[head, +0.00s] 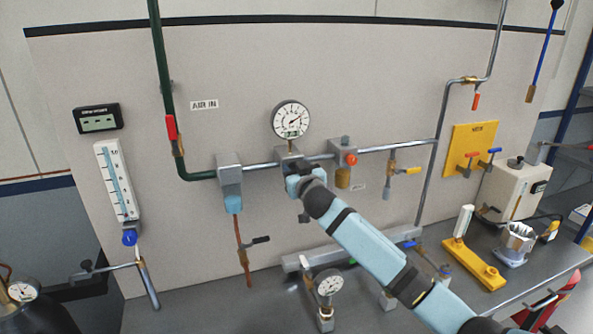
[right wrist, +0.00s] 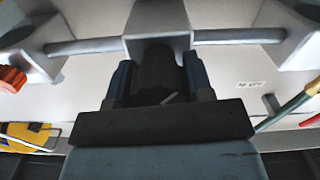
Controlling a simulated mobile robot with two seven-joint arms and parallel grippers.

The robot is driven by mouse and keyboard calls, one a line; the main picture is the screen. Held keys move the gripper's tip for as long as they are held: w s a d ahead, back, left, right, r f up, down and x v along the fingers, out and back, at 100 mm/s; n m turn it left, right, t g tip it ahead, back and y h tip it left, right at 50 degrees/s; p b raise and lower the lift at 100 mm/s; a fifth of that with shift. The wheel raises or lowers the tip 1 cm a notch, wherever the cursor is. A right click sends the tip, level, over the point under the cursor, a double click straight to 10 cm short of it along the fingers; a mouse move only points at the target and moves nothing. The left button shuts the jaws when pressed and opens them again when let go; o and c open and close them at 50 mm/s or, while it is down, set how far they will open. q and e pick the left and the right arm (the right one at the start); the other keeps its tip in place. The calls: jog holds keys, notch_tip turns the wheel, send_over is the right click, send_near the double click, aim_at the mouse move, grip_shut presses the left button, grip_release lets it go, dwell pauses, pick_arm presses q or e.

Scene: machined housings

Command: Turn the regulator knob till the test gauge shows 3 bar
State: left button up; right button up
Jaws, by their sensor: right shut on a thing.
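My right gripper (head: 298,176) is at the regulator on the wall panel, below a round white gauge (head: 291,120). In the right wrist view my gripper (right wrist: 156,90) is shut on the dark regulator knob (right wrist: 156,72), with a finger on each side of it. The knob sits under the grey regulator body (right wrist: 158,18). A pale mark shows on the knob. The wall gauge's needle points up and right; its numbers are too small to read. A second round gauge (head: 329,285) stands on the bench; its reading is unclear. I cannot tell which is the test gauge. My left gripper is not in view.
A pipe with a red-knobbed block (head: 349,159) runs right of the regulator, and a filter (head: 231,180) stands left. A yellow valve plate (head: 474,150) is farther right. A yellow stand (head: 472,262) and a metal pot (head: 516,243) are on the bench (head: 190,318).

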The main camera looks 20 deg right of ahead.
jog(key=shift+n, duration=1.1)
jog(key=n, duration=0.3)
jog(key=shift+a+n, duration=0.1)
jog(key=shift+n, duration=0.2)
jog(key=n, duration=0.3)
jog(key=shift+f+n, duration=0.15)
jog(key=shift+n, duration=0.15)
jog(key=n, duration=0.3)
jog(key=shift+n, duration=0.3)
jog(key=n, duration=0.6)
jog(key=shift+f, duration=0.15)
jog(key=n, duration=0.6)
jog(key=shift+f, duration=0.15)
jog(key=shift+n, duration=0.4)
jog(key=o, duration=0.9)
